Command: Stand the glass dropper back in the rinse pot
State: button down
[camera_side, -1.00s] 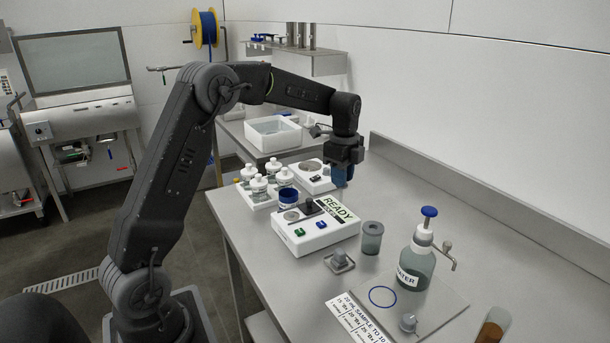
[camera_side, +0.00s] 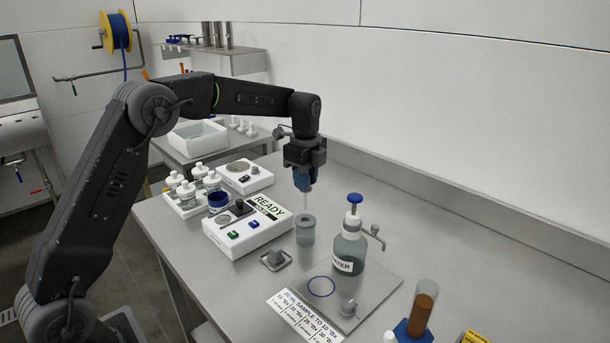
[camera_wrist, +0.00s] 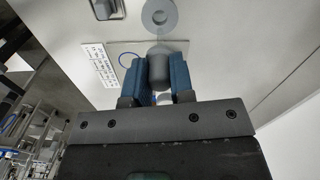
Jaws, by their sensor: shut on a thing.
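My gripper (camera_side: 305,184) is shut on the glass dropper (camera_side: 306,202). The dropper hangs upright, with its thin clear tube below the blue fingers. Its grey bulb (camera_wrist: 158,68) shows between the fingers in the wrist view. The rinse pot (camera_side: 305,235) is a grey translucent cup with a holed lid, standing on the bench under the dropper. In the wrist view the pot's round lid (camera_wrist: 160,6) is at the top edge, with its hole visible. The tube's tip is close to the lid; I cannot tell whether it is in the hole.
The white READY instrument (camera_side: 247,230) stands left of the pot, a small grey block (camera_side: 275,259) in front. The pump-top water bottle (camera_side: 349,251) is close on the right. A brown-filled tube (camera_side: 421,312) stands front right. The bench behind the bottle is clear.

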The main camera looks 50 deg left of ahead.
aim_at(305, 208)
jog(key=shift+f, duration=4.35)
jog(key=c, duration=0.9)
grip_release()
notch_tip(305, 208, up, 13)
jog(key=shift+r, duration=0.4)
